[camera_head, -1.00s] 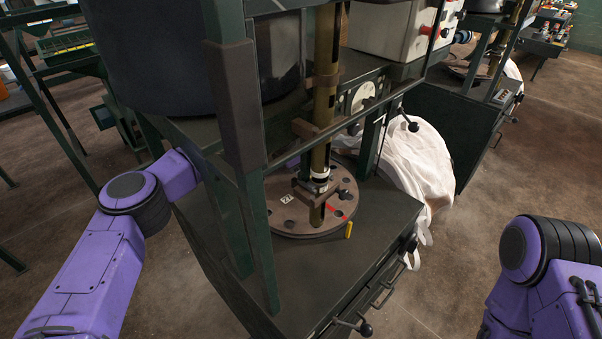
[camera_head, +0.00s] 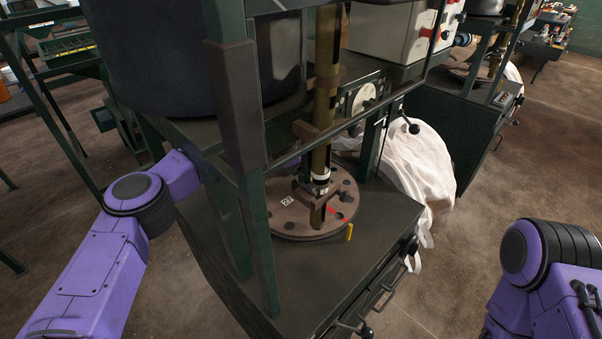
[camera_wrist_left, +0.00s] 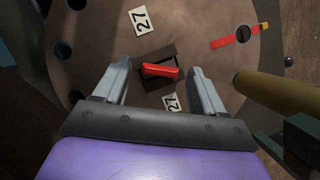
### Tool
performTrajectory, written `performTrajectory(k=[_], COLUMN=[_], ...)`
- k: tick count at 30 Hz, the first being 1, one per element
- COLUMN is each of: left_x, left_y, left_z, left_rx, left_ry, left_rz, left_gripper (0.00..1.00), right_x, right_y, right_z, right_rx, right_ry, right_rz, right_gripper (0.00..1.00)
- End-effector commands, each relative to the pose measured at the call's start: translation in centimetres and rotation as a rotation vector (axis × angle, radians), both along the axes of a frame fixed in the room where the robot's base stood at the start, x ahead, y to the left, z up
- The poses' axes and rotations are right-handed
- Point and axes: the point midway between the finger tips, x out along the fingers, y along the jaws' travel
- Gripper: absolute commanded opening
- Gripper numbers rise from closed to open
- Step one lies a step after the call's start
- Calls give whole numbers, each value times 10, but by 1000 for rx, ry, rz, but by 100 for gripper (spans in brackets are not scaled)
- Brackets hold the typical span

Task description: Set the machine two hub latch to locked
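In the left wrist view, a short red latch bar (camera_wrist_left: 158,70) lies across a dark square bracket on the round brown hub plate (camera_wrist_left: 95,35). My left gripper (camera_wrist_left: 160,67) is open, with one finger on each side of the bar and visible gaps between. In the head view the hub plate (camera_head: 285,222) sits on the machine's dark top around a brass shaft (camera_head: 321,165). My left gripper is hidden there behind the frame. My right gripper is out of view. I cannot read the latch's locked or unlocked setting.
"27" labels (camera_wrist_left: 140,20) sit near the latch. A red strip (camera_wrist_left: 222,42) with a yellow end lies on the plate, and a brass rod (camera_wrist_left: 275,92) is right of the fingers. Green frame posts (camera_head: 262,245) and a white bag (camera_head: 418,165) flank the hub.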

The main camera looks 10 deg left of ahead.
Motion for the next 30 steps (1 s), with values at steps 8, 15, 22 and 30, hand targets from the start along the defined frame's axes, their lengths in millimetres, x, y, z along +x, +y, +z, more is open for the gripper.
performTrajectory(k=[8, 15, 22, 30], left_x=[-1, -25, -50, -59], left_y=[5, 54, 102, 118], left_z=[8, 24, 26, 27], left_rx=[0, 0, 0, 0], left_ry=[-4, -3, -1, 1], left_rz=[0, 4, 3, 0], left_gripper=[70, 70, 70, 70], right_x=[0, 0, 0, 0], right_y=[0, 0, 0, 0], right_z=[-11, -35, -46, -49], right_rx=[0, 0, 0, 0], right_ry=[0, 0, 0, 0], right_rz=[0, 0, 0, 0], right_gripper=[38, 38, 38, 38])
